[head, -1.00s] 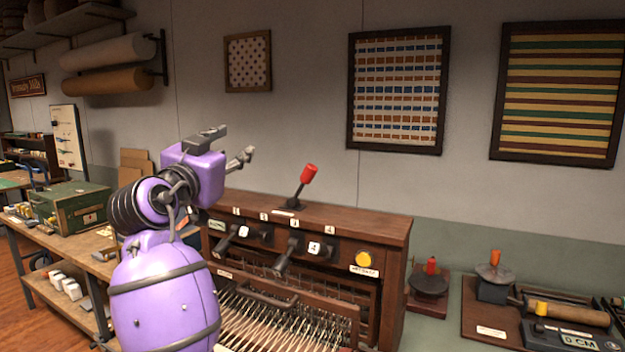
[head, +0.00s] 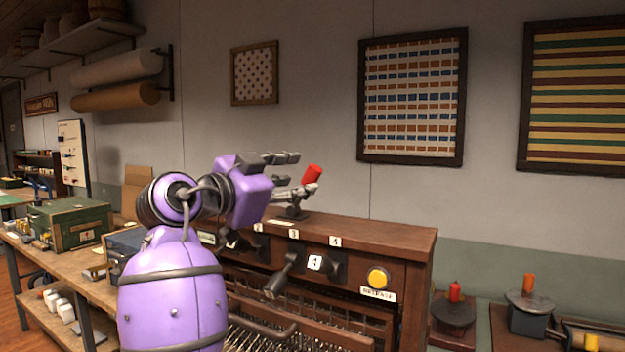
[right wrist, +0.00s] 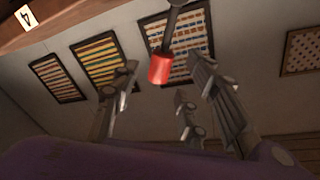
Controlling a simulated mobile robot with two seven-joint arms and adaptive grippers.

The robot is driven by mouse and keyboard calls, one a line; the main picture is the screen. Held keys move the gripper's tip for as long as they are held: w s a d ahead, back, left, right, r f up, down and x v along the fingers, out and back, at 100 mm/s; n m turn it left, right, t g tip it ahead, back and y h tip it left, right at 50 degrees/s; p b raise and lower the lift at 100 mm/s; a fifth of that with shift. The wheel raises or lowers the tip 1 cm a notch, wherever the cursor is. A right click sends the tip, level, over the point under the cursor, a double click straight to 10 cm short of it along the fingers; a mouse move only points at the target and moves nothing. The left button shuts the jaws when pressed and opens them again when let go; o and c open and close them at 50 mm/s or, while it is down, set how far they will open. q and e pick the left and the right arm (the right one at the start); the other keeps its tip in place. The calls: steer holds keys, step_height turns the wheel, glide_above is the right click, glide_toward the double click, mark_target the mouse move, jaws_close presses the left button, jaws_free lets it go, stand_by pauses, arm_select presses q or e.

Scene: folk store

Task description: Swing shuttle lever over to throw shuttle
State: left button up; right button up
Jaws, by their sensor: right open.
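The shuttle lever has a red knob (head: 312,174) and a dark stem. It stands on top of the wooden loom (head: 380,237), tilted to the right. My right gripper (head: 300,174) is open at the lever's left, with its fingers reaching toward the knob. In the right wrist view the red knob (right wrist: 160,69) shows between the spread fingers (right wrist: 163,82), near their tips. I cannot tell whether any finger touches it. Part of the lever's stem is hidden behind the fingers in the head view. My left gripper is not in view.
The loom's front has black levers (head: 280,277), numbered tags and a yellow button (head: 377,277). A green box (head: 70,224) stands on the left workbench. A stand with a red knob (head: 455,292) is at the right. The space above the loom's right side is clear.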

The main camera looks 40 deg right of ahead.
mark_target(307, 178)
steer(key=p+x, duration=0.1)
steer(key=x, duration=0.4)
steer(key=shift+d, duration=0.1)
jaws_close()
